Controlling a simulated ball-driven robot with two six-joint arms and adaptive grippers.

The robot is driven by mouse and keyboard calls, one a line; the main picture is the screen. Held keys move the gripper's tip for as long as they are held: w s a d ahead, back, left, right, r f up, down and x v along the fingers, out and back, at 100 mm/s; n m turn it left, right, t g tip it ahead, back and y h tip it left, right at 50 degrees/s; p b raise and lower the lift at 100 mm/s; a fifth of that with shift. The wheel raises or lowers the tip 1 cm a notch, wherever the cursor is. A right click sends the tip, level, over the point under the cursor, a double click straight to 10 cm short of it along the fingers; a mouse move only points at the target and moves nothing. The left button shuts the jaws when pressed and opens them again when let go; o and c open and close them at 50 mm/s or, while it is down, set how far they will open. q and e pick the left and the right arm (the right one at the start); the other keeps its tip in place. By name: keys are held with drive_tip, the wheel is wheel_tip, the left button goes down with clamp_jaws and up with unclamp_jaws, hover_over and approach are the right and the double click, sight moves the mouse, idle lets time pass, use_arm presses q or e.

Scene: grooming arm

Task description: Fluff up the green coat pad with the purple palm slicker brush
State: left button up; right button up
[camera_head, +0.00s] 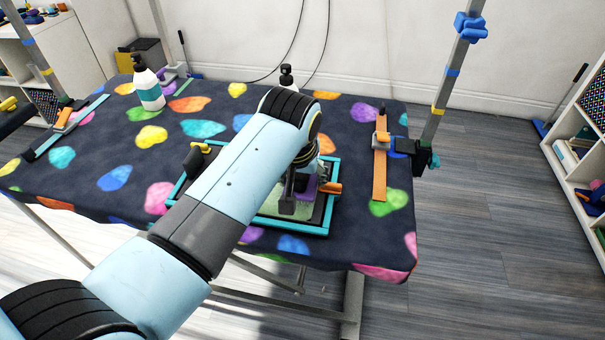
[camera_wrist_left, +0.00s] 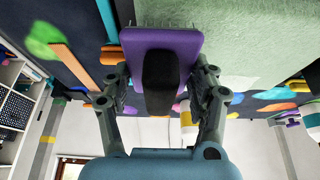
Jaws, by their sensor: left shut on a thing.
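The green coat pad (camera_head: 272,207) lies in a teal-edged frame (camera_head: 318,231) on the table, largely hidden behind my left arm. In the left wrist view the pad (camera_wrist_left: 255,45) fills the upper right as a pale green fuzzy surface. My left gripper (camera_head: 298,186) is over the right part of the frame, shut on the purple palm slicker brush (camera_head: 307,184). In the left wrist view the gripper fingers (camera_wrist_left: 162,85) flank the brush's black grip, with its purple plate (camera_wrist_left: 190,45) overlapping the pad's left edge. I cannot tell whether the bristles touch the pad. My right gripper is not in view.
A yellow-and-black clamp (camera_head: 200,150) and an orange clamp (camera_head: 329,188) sit on the frame. A white pump bottle (camera_head: 149,90) stands at the table's back left. An orange strip (camera_head: 379,170) and a grey post (camera_head: 440,100) are at the right. The front left tabletop is clear.

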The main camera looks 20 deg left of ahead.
use_arm(q)
drive_tip(key=shift+f+b, duration=0.4)
drive_tip(key=shift+f, duration=0.55)
drive_tip(key=a+p, duration=0.1)
drive_tip(key=a, duration=0.1)
drive_tip(key=s+a+p, duration=0.1)
drive_tip(key=a, duration=0.1)
drive_tip(key=a+p, duration=0.1)
drive_tip(key=a, duration=0.1)
drive_tip(key=shift+s+a, duration=0.1)
drive_tip(key=shift+s, duration=0.2)
drive_tip(key=shift+a+f, duration=0.1)
drive_tip(key=shift+a, duration=0.1)
drive_tip(key=shift+s, duration=0.1)
drive_tip(key=a+p, duration=0.1)
drive_tip(key=a, duration=0.2)
drive_tip(key=s+a+p, duration=0.1)
drive_tip(key=a+p, duration=0.1)
drive_tip(key=shift+s+a, duration=0.2)
drive_tip(key=shift+a, duration=0.2)
drive_tip(key=shift+s+a, duration=0.1)
drive_tip(key=shift+a, duration=0.3)
